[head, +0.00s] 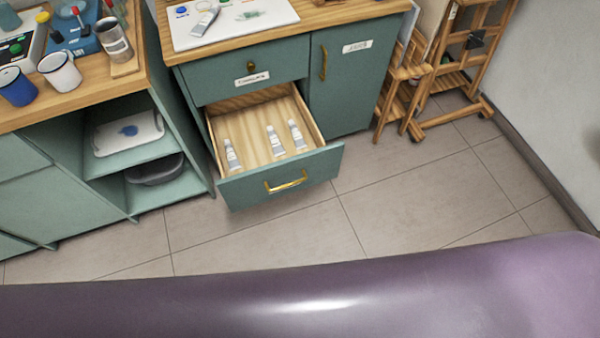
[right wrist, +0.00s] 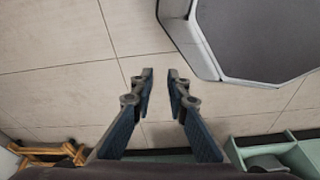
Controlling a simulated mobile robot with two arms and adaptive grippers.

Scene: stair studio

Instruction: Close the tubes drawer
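The tubes drawer (head: 237,192) is the lower drawer of a green cabinet and stands pulled out in the head view. Its front has a brass handle (head: 286,182). Several pale paint tubes, one of them at the left side (head: 231,154), lie on its wooden bottom. My right gripper (right wrist: 160,74) shows only in the right wrist view. Its two fingers are apart with nothing between them, above the tiled floor and away from the drawer. My left gripper is in neither view.
Above is a shut drawer (head: 223,83) with a knob; a shut door (head: 338,88) is beside it. Open shelves (head: 150,165) stand left, wooden easels (head: 472,60) right. The tiled floor (head: 390,200) before the drawer is clear.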

